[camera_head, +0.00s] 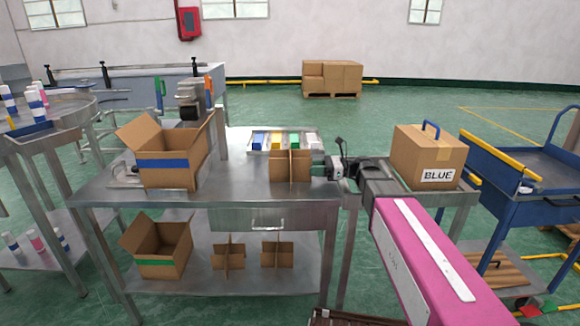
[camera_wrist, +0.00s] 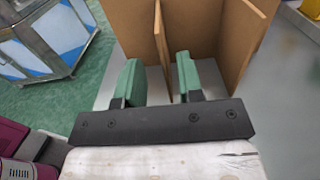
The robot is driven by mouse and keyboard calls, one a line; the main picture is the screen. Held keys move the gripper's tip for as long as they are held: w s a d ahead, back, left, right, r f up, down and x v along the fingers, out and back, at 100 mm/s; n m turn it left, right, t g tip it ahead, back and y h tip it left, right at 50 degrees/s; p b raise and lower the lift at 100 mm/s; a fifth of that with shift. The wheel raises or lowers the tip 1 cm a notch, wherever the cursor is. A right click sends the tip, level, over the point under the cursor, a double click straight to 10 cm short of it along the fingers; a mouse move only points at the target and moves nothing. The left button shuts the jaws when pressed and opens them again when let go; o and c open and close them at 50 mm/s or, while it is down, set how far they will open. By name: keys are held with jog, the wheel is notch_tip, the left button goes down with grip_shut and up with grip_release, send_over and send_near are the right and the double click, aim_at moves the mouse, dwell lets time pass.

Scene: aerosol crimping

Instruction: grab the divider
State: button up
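The brown cardboard divider (camera_head: 290,166), made of crossed panels, stands upright on the steel table (camera_head: 245,200), near its right end. In the wrist view the divider (camera_wrist: 190,25) fills the top middle, with one panel's edge pointing toward me. My gripper (camera_wrist: 158,68) is open, with its two green fingers apart and that panel edge between or just ahead of them. I see gaps on both sides, so the fingers are not closed on it. In the head view my gripper (camera_head: 330,168) is at the divider's right side; its fingertips are hard to make out there.
An open box with a blue band (camera_head: 165,163) stands left on the table. Blue, yellow, green and white items (camera_head: 280,140) lie behind the divider. A closed box labelled BLUE (camera_head: 428,157) is at right. The lower shelf holds an open green-banded box (camera_head: 157,264) and two dividers (camera_head: 228,257).

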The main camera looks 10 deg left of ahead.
aim_at(302, 182)
jog(key=x, duration=0.4)
jog(key=shift+w+a+f, duration=0.15)
jog(key=shift+a+f, duration=0.15)
grip_shut()
jog(key=shift+r, duration=0.1)
